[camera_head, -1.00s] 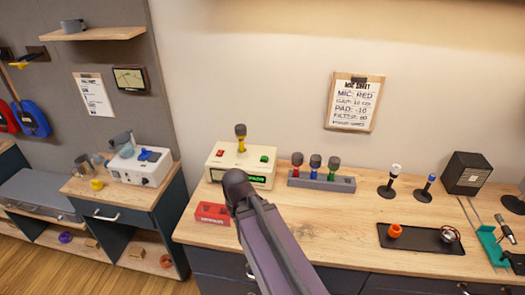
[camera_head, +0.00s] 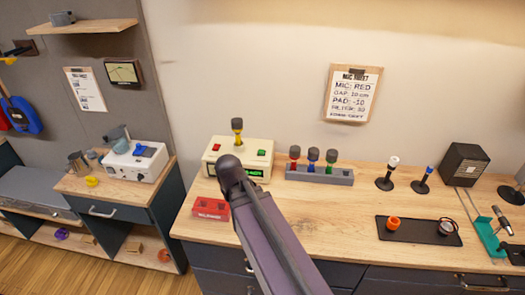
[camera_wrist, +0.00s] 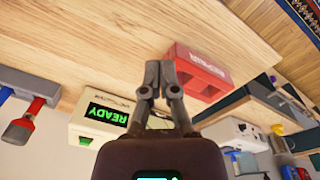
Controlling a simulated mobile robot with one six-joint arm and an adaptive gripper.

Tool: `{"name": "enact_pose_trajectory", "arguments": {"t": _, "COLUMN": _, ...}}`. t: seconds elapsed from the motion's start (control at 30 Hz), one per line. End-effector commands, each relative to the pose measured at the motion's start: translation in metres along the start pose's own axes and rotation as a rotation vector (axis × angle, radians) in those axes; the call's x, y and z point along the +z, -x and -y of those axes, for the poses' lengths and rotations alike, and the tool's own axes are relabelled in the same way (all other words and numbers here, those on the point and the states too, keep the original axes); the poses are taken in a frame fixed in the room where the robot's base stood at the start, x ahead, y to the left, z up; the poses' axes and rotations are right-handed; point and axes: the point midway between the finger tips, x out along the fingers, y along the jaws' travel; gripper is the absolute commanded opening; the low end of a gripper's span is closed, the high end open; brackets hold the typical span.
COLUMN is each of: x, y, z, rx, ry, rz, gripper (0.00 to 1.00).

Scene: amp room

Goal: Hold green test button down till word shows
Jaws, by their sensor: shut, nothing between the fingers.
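A cream tester box (camera_head: 211,168) stands on the wooden counter, with a green test button (camera_head: 262,153) at the right of its top and a red button (camera_head: 216,147) at the left. A yellow microphone (camera_head: 237,127) stands upright in it. My arm partly covers its front display in the head view. The wrist view is upside down; there the display (camera_wrist: 106,115) reads READY in green. My gripper (camera_wrist: 160,70) is shut and empty, in front of the box and apart from the button. The head view hides its fingers behind my arm.
A red tray (camera_head: 210,207) sits left of my arm. A grey rack (camera_head: 320,175) with red, blue and green microphones stands right of the box. A dark tray (camera_head: 410,239) lies farther right. A mic sheet (camera_head: 352,93) hangs on the wall. The counter's middle is clear.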

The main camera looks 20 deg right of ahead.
Motion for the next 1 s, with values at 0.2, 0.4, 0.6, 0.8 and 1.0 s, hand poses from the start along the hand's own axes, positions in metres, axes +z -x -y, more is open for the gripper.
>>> {"name": "enact_pose_trajectory", "arguments": {"t": 0.2, "x": -0.065, "y": 0.015, "z": -0.039, "rx": 0.122, "ry": -0.05, "rz": -0.111, "gripper": 0.0}}
{"name": "enact_pose_trajectory", "arguments": {"t": 0.4, "x": -0.136, "y": 0.038, "z": -0.099, "rx": 0.28, "ry": -0.093, "rz": -0.253, "gripper": 0.0}}
{"name": "enact_pose_trajectory", "arguments": {"t": 0.6, "x": -0.198, "y": 0.065, "z": -0.158, "rx": 0.428, "ry": -0.109, "rz": -0.383, "gripper": 0.0}}
{"name": "enact_pose_trajectory", "arguments": {"t": 0.8, "x": -0.233, "y": 0.084, "z": -0.195, "rx": 0.522, "ry": -0.105, "rz": -0.464, "gripper": 0.0}}
{"name": "enact_pose_trajectory", "arguments": {"t": 1.0, "x": -0.242, "y": 0.09, "z": -0.206, "rx": 0.552, "ry": -0.101, "rz": -0.49, "gripper": 0.0}}
